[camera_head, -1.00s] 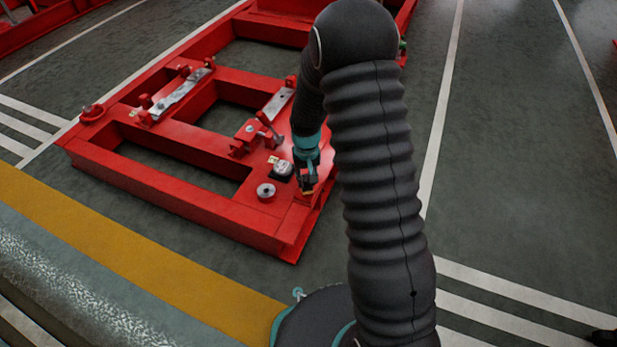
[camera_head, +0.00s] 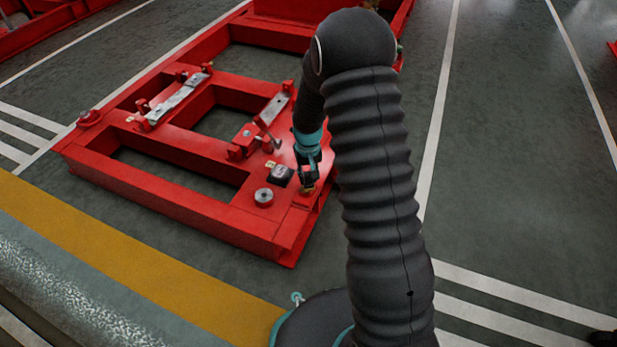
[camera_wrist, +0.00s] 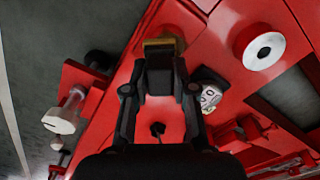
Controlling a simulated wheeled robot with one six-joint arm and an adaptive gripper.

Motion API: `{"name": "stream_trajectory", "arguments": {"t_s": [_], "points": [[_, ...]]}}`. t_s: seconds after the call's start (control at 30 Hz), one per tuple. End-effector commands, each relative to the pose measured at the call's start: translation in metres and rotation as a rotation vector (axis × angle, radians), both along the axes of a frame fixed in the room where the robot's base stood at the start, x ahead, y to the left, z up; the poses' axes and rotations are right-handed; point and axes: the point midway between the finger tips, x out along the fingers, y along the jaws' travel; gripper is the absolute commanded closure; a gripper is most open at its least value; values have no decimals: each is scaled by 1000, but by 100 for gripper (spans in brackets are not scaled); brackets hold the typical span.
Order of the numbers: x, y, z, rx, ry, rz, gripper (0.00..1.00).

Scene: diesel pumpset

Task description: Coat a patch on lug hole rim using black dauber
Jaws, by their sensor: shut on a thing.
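My gripper (camera_head: 309,182) points down over the near right corner of the red frame (camera_head: 215,212). In the wrist view its black fingers (camera_wrist: 160,75) are shut on a small piece with a brass-coloured block end (camera_wrist: 164,45), which I take as the dauber. Its black part cannot be told from the fingers. The block end is over or against the red surface; I cannot tell whether it touches. The lug hole rim cannot be made out for certain; the area under the gripper is hidden.
A silver ring-shaped disc (camera_head: 264,197) and a dark boxy item (camera_head: 281,176) sit left of my gripper. A hinged red clamp (camera_head: 245,142) stands beyond them. In the wrist view, a large bolt (camera_wrist: 66,112) projects at left. Open floor lies right of the frame.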

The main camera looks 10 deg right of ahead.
Motion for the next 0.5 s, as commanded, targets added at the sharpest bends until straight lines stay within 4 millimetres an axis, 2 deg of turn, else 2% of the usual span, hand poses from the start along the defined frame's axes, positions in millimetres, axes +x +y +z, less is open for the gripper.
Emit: {"name": "stream_trajectory", "arguments": {"t_s": [0.5], "points": [[-9,7,1,0,0,1,100]]}}
